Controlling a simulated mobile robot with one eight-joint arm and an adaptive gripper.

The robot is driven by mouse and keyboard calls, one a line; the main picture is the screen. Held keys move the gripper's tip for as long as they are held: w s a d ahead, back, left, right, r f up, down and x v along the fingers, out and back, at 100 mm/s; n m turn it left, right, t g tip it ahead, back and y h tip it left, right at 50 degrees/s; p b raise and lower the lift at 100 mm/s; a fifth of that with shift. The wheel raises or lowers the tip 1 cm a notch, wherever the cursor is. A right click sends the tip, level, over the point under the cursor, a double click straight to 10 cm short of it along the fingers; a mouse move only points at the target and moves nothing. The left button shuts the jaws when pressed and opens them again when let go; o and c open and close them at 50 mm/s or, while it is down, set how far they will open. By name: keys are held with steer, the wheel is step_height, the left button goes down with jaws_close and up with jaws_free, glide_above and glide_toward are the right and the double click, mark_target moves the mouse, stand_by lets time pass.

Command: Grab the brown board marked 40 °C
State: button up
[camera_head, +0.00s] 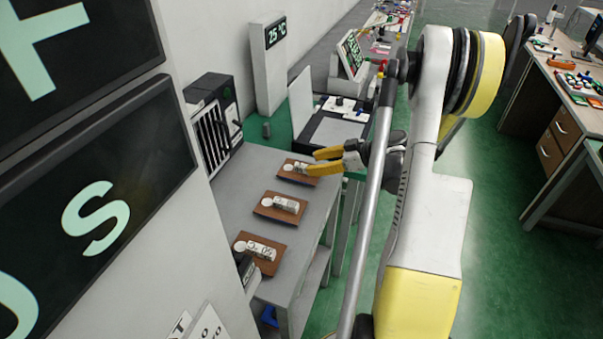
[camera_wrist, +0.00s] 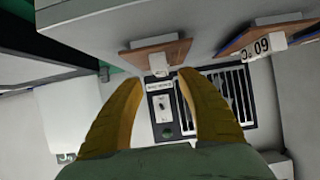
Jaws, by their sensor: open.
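Three brown boards with white labels lie in a row on a grey table: a far one (camera_head: 287,174), a middle one (camera_head: 265,211) and a near one (camera_head: 246,240). My gripper (camera_head: 311,162) is open, its yellow fingers at the right end of the far board. In the wrist view, a brown board (camera_wrist: 150,55) with a white label is just beyond the gap between my open fingertips (camera_wrist: 160,78). I cannot read that label. I cannot make out a 40 °C mark.
The grey table (camera_head: 238,178) stands against a white wall with large dark display panels (camera_head: 110,200) at the left. A dark slatted unit (camera_head: 212,125) stands at the table's far end, and a 25 °C sign (camera_head: 276,33) is behind it.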

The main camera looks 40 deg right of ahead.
mark_target(301, 165)
steer(key=b+x, duration=0.2)
steer(key=x, duration=0.3)
steer(key=shift+w+a+r, duration=0.1)
steer(key=shift+a, duration=0.15)
steer(key=shift+r, duration=0.1)
jaws_close()
